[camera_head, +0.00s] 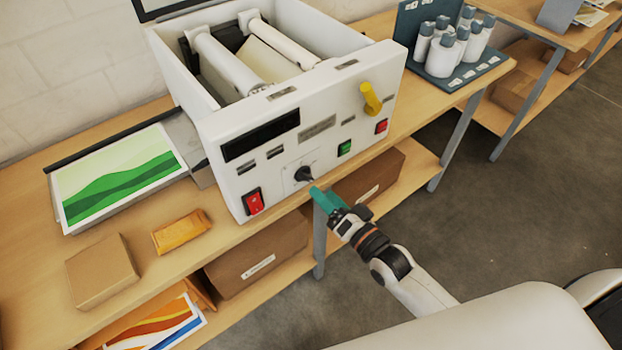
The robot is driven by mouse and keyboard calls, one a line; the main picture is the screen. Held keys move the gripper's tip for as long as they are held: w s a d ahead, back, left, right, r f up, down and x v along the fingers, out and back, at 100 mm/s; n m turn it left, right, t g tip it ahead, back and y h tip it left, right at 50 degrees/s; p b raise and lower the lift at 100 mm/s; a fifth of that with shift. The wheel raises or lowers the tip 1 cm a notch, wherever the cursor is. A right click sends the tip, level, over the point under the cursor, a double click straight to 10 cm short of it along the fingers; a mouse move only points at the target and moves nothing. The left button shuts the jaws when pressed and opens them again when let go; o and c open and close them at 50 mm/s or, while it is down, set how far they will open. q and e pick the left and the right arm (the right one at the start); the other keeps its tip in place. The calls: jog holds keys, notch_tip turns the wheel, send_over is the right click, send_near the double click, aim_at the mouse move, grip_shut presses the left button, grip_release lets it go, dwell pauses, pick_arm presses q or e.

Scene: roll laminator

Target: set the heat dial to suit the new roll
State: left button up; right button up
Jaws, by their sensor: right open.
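The roll laminator (240,158) is a white box on the wooden bench, open at the top, with two white rolls (228,62) inside. The heat dial (303,174) is a small black knob low on its front panel. My right gripper (314,190) is at the dial, with its teal end just in front of and below it. It is open; I cannot tell whether its fingers touch the dial. The dial's setting is too small to read. My left gripper is not in view.
A red rocker switch (254,202), a green button (344,148), a red button (381,126) and a yellow lever (371,98) are on the panel. A cardboard box (101,271) and an orange packet (181,232) lie at front left. Several bottles (444,55) stand at right.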

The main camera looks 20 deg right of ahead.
aim_at(309, 180)
jog(key=x, duration=0.6)
jog(key=shift+p, duration=0.4)
jog(key=shift+c, duration=0.5)
jog(key=c, duration=0.9)
